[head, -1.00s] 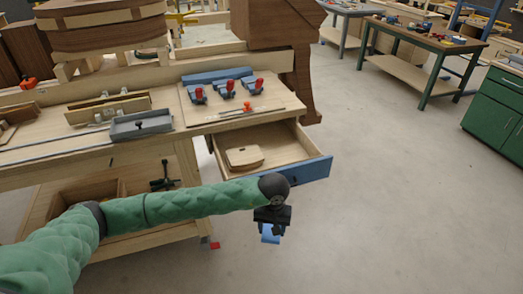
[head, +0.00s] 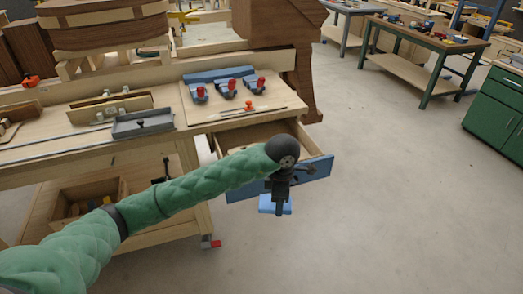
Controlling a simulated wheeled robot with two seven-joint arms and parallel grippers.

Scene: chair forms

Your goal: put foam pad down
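My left gripper (head: 280,192) comes in on the green arm from the left and points down in front of the open drawer. It appears shut on a small flat light-blue foam pad (head: 267,206), held in the air over the floor. The gripper covers the middle of the pad, so the finger contact is partly hidden. My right gripper is not in view.
The drawer (head: 318,170) with a blue front stands open under the wooden workbench (head: 60,158), close behind my gripper. Blue clamps with red handles (head: 228,90) and a grey tray (head: 142,123) lie on top. Floor to the right is clear.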

